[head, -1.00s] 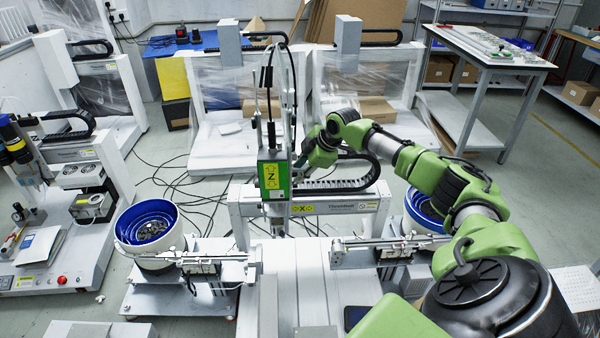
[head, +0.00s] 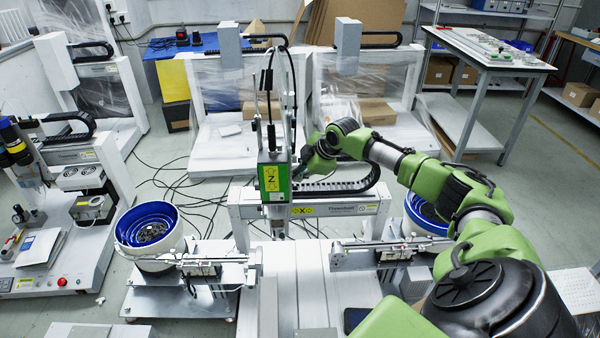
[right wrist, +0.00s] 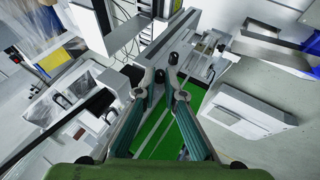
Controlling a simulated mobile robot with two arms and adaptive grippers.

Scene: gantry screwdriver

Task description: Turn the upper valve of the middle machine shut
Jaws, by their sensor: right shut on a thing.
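The middle machine has a green and yellow Z unit (head: 272,180) on its upright, above the X gantry beam (head: 360,208). My right gripper (head: 299,172) is at the right side of this Z unit, partly hidden behind its edge. In the right wrist view my right gripper (right wrist: 168,74) has its two fingertips close together, shut on a small part at the machine, with the green panel (right wrist: 165,135) below. The part, at the place of the upper valve, is mostly covered by the fingertips, and its turn angle cannot be seen. My left gripper is not in view.
Blue-lined feeder bowls (head: 150,228) stand on both sides of the middle machine. A black cable chain (head: 335,188) runs close under my right gripper. Other machines stand to the left and behind. A white table (head: 490,50) is at the back right.

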